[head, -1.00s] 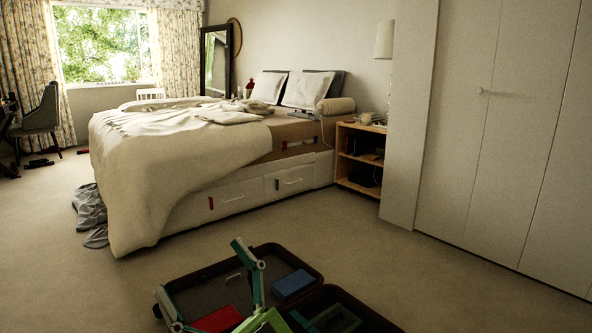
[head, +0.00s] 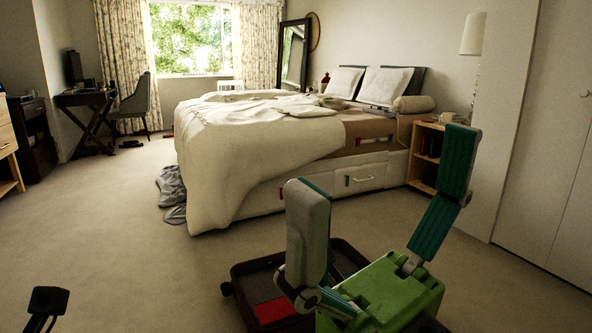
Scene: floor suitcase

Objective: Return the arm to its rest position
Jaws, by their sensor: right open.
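My right gripper (head: 384,163) is large in the head view at the lower right, with a green body and two teal-and-grey fingers spread wide and pointing up in the picture. Nothing is between the fingers. It stands in front of the open dark suitcase (head: 243,270) on the floor and hides much of it. A red item (head: 272,311) shows inside the suitcase, left of the gripper.
A bed (head: 225,160) with a cream cover stands behind the suitcase, with a wooden nightstand (head: 424,157) at its right. White closet doors (head: 560,150) line the right side. The carpet at left is clear.

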